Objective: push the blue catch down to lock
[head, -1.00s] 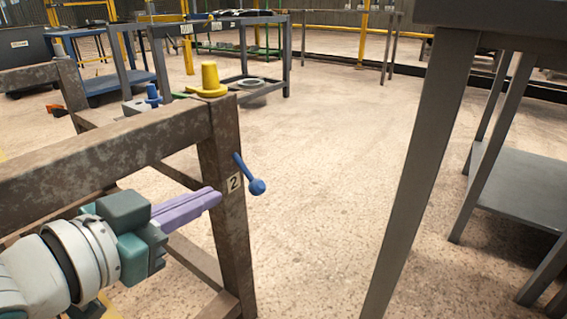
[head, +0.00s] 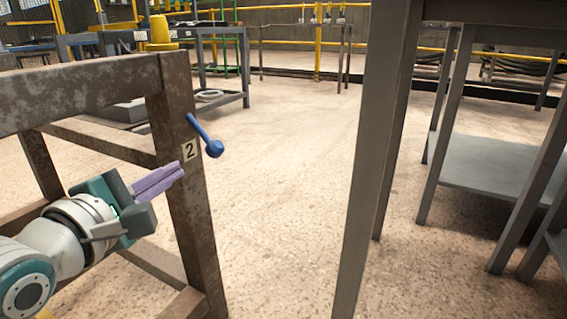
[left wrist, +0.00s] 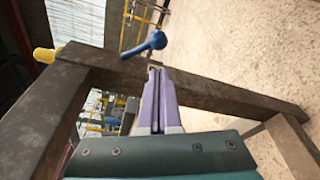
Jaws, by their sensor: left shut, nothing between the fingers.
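The blue catch (head: 206,136) is a short rod with a ball end on the post (head: 188,190) of a worn brown rack, just above a plate marked 2 (head: 190,150). It slants down to the right. My left gripper (head: 180,170) is shut and empty, its purple fingers together. In the head view its tips are at the post, below and left of the catch. In the left wrist view the catch (left wrist: 146,46) shows just beyond the fingertips (left wrist: 158,72), with a gap in the picture. I cannot tell whether the tips touch the post. My right gripper is not in view.
A yellow knob (head: 158,34) stands on top of the post. The rack's top beam (head: 80,92) runs left from it. A grey table leg (head: 375,150) stands to the right, with a grey shelf (head: 490,170) beyond. The floor between is clear.

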